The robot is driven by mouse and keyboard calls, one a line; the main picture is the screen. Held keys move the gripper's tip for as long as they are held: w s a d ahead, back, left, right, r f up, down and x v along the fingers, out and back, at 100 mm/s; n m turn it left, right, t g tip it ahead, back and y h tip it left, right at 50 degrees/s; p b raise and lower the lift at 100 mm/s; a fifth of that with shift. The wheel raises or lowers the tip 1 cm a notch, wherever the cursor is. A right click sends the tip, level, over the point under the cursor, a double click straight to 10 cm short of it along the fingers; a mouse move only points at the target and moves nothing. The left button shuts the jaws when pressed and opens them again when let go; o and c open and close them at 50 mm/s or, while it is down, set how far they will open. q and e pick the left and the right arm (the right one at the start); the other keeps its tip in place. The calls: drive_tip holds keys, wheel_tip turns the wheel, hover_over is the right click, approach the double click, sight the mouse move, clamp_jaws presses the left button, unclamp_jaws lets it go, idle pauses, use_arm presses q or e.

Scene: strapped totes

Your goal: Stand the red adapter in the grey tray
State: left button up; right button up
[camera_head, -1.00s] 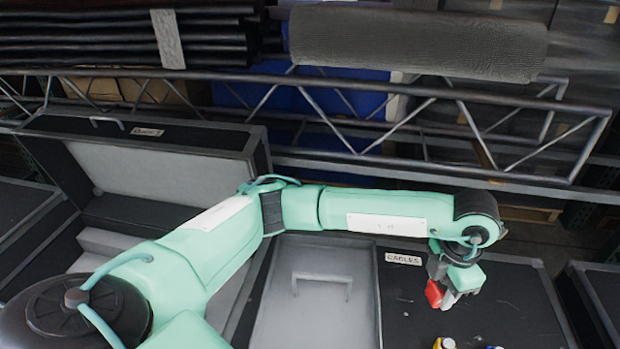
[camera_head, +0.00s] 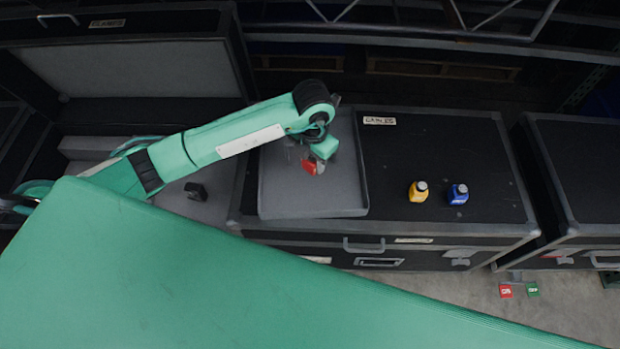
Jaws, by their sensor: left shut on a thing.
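The red adapter (camera_head: 309,167) is in the jaws of my left gripper (camera_head: 317,165), which is shut on it. The gripper hangs over the grey tray (camera_head: 285,205), towards its right half. The tray is shallow and lies on the left part of the black case lid. The adapter looks tilted, and I cannot tell whether it touches the tray floor. My left forearm covers the tray's upper left corner. My right gripper is not in view.
A yellow bottle (camera_head: 418,191) and a blue bottle (camera_head: 458,194) stand on the black case (camera_head: 455,150), right of the tray. An open case (camera_head: 150,75) is at the left. A black block (camera_head: 195,191) lies in grey foam there. The tray's front part is clear.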

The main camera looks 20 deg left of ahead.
use_arm(q)
hover_over(312, 191)
wheel_tip(312, 191, down, 9)
drive_tip(key=shift+r, duration=0.2)
drive_tip(key=shift+f, duration=2)
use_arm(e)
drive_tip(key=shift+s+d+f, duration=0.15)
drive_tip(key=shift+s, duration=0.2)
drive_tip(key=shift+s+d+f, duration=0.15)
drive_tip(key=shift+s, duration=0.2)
use_arm(q)
drive_tip(key=shift+f, duration=0.1)
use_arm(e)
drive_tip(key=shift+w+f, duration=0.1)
use_arm(q)
drive_tip(key=o, duration=1)
drive_tip(key=shift+o, duration=0.2)
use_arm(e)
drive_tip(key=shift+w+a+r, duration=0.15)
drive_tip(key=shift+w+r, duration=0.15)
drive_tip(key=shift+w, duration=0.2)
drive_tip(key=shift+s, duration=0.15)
